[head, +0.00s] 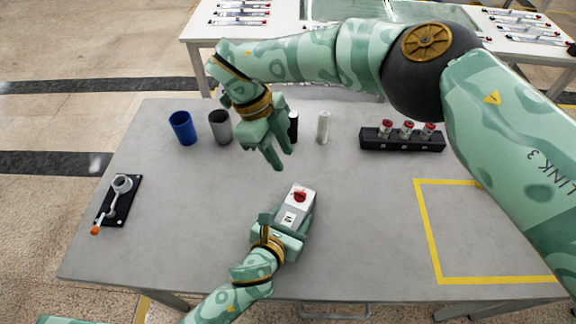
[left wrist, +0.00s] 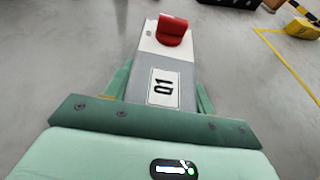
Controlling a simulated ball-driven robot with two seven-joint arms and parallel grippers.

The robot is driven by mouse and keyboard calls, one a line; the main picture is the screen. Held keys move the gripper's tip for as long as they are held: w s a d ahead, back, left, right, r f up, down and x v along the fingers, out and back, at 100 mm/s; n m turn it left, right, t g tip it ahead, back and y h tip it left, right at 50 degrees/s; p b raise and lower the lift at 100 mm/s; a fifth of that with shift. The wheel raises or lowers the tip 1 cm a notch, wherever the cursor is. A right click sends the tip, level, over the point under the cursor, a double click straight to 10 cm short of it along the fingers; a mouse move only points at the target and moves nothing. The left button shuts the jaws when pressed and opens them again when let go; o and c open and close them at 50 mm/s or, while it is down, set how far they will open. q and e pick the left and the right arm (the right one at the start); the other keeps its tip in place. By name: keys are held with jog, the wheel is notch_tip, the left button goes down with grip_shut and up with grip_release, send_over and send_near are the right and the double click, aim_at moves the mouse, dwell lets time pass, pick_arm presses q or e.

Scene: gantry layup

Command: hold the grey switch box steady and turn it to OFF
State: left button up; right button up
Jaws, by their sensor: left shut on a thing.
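The grey switch box (head: 291,217) sits at the front middle of the table. Its far end has a white plate with a red knob (head: 299,196). In the left wrist view the box (left wrist: 158,70) points away from me, with the red knob (left wrist: 173,29) at its far end and a label marked 01 (left wrist: 163,88) nearer. I cannot read ON or OFF marks. My left gripper (head: 287,222) is shut on the near part of the box, one finger on each side. My right gripper (head: 283,161) is open and empty, above the table behind and left of the knob.
A blue cup (head: 183,128), a grey cup (head: 220,127), a black cylinder (head: 293,126) and a white cylinder (head: 323,127) stand at the back. A black rack (head: 402,140) holds red-topped pieces. A black-based fixture (head: 116,201) is left.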

dwell(0.4)
pick_arm(q)
jog(key=o, duration=1.2)
jog(key=shift+o, duration=0.2)
